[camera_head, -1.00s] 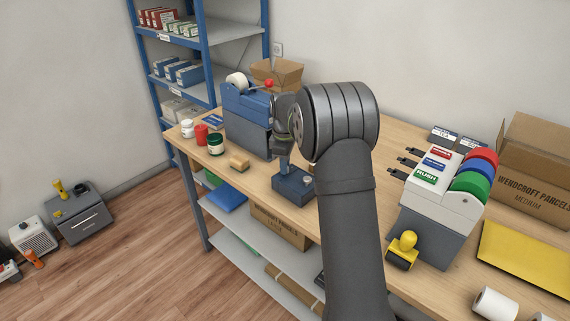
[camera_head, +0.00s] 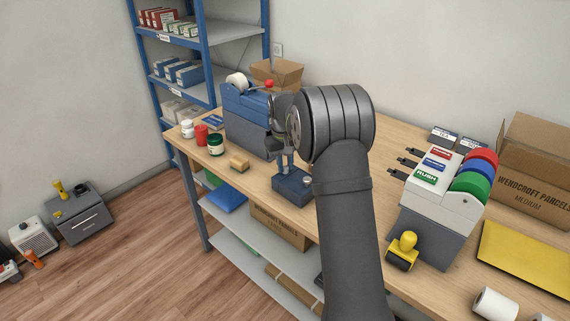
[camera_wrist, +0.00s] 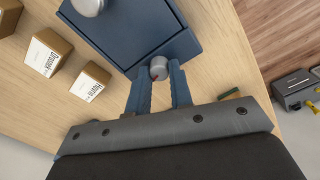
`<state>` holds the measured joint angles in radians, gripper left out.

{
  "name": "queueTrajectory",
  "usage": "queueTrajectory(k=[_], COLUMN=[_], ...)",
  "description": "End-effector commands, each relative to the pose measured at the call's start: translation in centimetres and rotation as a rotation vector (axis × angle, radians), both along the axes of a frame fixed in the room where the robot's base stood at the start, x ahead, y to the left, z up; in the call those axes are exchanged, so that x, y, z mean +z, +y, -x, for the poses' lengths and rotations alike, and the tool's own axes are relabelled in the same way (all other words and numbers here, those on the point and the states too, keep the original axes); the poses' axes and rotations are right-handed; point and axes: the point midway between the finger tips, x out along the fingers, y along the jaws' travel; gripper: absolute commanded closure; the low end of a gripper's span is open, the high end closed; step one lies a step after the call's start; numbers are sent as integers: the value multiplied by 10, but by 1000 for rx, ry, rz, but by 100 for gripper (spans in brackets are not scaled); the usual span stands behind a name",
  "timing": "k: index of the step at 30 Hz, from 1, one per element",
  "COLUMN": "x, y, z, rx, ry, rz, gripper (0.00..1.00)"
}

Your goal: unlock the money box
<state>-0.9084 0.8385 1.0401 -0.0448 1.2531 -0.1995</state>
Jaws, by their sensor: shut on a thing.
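The money box (camera_head: 291,187) is a small dark blue box on the counter, left of my arm; its blue top also fills the upper middle of the wrist view (camera_wrist: 125,32). A round silver lock knob with a small red mark (camera_wrist: 159,68) sits at the box's near edge. My gripper (camera_wrist: 158,82) has its blue fingers on either side of this knob and is shut on it. In the head view my gripper (camera_head: 286,166) reaches down to the box, and the knob is hidden there. A second silver knob (camera_wrist: 88,5) is on the box's top.
Two small labelled cartons (camera_wrist: 48,52) (camera_wrist: 91,82) stand left of the box in the wrist view. A blue tape machine (camera_head: 247,130), a green jar (camera_head: 216,144) and a wooden block (camera_head: 239,162) are near. A label dispenser (camera_head: 440,205) stands right of my arm.

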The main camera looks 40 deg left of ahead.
Motion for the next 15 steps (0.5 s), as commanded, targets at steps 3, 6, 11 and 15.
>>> queueTrajectory(k=[3,6,11,15], x=[0,-1,-1,-1], y=[-1,-1,-1,-1], z=[0,0,0,1], rx=[-66,-111,-158,-178], ry=[1,1,2,2], rz=[3,3,4,5], gripper=[100,100,100,100])
